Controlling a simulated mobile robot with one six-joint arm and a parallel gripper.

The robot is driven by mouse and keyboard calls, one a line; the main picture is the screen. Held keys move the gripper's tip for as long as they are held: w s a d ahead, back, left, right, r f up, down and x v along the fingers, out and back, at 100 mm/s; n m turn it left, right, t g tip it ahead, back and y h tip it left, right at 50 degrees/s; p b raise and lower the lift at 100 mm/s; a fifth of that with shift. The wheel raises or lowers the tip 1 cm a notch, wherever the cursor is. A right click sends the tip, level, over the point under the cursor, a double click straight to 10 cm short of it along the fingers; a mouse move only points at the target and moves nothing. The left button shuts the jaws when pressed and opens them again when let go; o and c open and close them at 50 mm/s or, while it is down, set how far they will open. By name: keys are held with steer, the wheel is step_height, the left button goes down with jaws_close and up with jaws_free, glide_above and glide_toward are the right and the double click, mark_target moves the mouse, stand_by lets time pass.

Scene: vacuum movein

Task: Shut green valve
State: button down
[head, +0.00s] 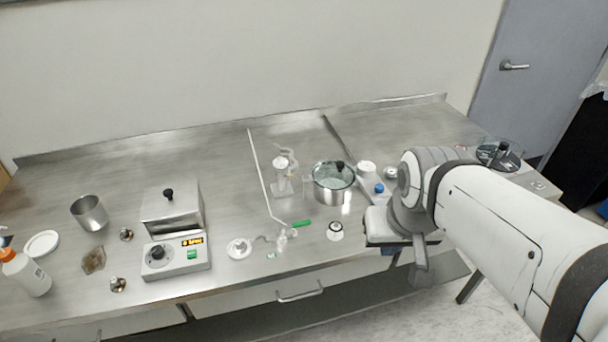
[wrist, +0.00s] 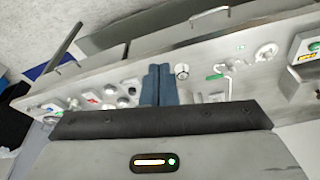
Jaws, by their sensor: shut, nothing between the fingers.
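The green valve is a small green handle (head: 302,223) on clear glass tubing near the front of the steel bench in the head view. In the wrist view the green handle (wrist: 215,77) lies to the right of my fingers. My gripper (wrist: 160,72) is shut and empty, its blue fingers side by side. It is apart from the valve. In the head view my arm hides most of the gripper, which is near the bench's front edge, to the right of the valve.
A steel pot with a glass lid (head: 333,182) stands behind and right of the valve. A glass flask (head: 282,175) stands behind it, and a white round piece (head: 239,248) is to its left. A small black-and-white dial (head: 335,231) lies to its right. A heater box (head: 175,255) stands farther left.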

mark_target(295, 226)
steer(key=w+a+f+n+y+b, duration=0.1)
steer(key=w+a+f, duration=0.5)
steer(key=w+a, duration=0.6)
steer(key=shift+w+a+f+n+b, duration=0.2)
steer(key=shift+a+n+b, duration=0.1)
steer(key=shift+n+b, duration=0.65)
steer(key=shift+f, duration=0.1)
steer(key=x, duration=0.9)
steer(key=shift+w+d+f+p, duration=0.1)
steer(key=shift+w+f+p, duration=0.05)
steer(key=shift+f+p, duration=0.15)
steer(key=w, duration=0.2)
steer(key=w+a, duration=0.1)
steer(key=shift+f+p, duration=0.3)
steer(key=shift+p, duration=0.1)
steer(key=shift+w+a+f, duration=0.1)
steer(key=shift+w+f, duration=0.05)
steer(key=shift+w, duration=0.35)
